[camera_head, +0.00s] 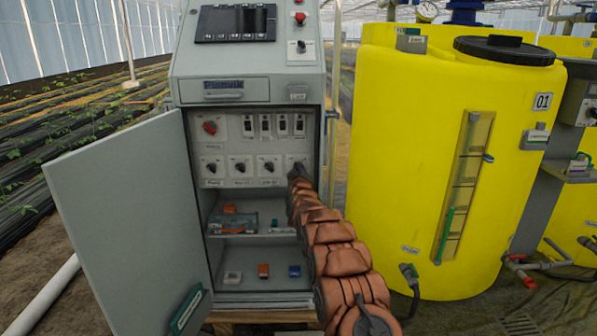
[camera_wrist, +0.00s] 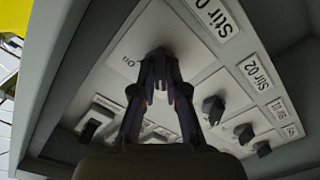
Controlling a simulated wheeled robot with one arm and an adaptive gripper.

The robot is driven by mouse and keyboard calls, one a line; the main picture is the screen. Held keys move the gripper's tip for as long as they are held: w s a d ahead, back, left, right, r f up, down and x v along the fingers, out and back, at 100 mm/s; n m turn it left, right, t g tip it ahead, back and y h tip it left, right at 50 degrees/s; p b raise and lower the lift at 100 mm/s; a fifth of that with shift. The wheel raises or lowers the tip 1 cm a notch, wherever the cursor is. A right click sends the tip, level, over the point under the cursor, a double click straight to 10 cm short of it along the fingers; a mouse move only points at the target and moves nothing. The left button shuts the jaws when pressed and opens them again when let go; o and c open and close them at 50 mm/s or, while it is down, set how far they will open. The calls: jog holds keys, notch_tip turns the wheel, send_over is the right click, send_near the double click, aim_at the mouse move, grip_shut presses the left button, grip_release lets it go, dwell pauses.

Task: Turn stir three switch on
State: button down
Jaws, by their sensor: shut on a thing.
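The stir three switch (camera_wrist: 157,54) is a dark rotary knob on the light panel in the wrist view. A label starting "Stir 0" is cut off above it, and an "On" mark is printed beside it. In the head view it is the rightmost place in the lower switch row, mostly hidden by my gripper (camera_head: 297,174). In the wrist view my gripper (camera_wrist: 159,84) has both fingertips closed around the knob. The knob's pointer is covered, so I cannot tell which way it is turned.
The Stir 02 knob (camera_wrist: 212,108) is close by, with more knobs beyond it. A red switch (camera_head: 209,127) and several breakers (camera_head: 265,126) sit above the row. The cabinet door (camera_head: 128,218) stands open at left. A yellow tank (camera_head: 400,150) stands right of the cabinet.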

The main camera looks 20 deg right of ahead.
jog(key=shift+m, duration=0.3)
jog(key=shift+m+b, duration=3.7)
jog(key=shift+m, duration=4.9)
jog(key=shift+a, duration=0.1)
jog(key=c, duration=1.2)
grip_release()
jog(key=shift+s, duration=0.15)
